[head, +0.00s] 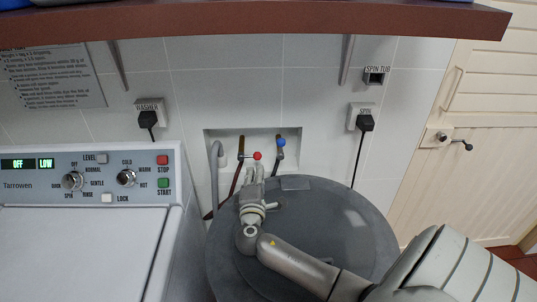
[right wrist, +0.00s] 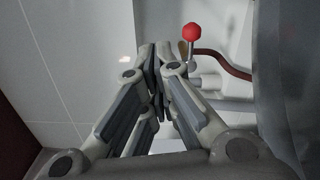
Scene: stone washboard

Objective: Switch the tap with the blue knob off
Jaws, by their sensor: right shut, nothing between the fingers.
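The tap with the blue knob (head: 281,142) is at the right side of a wall recess in the head view. Its lever slants down to the left. The blue knob does not show in the right wrist view. A second tap with a red knob (head: 257,155) is to its left; the red knob also shows in the right wrist view (right wrist: 191,31). My right gripper (head: 252,170) is shut and empty, just below the red knob in the head view. Its fingertips (right wrist: 158,52) lie left of the red knob in the wrist view; contact cannot be told. My left gripper is out of view.
A washing machine (head: 85,240) stands at the left. A round, dark grey lid (head: 340,225) lies under my right arm. A grey hose (head: 215,165) hangs left of the taps. A brown shelf (head: 270,18) overhangs the wall, and a cream door (head: 460,140) is at the right.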

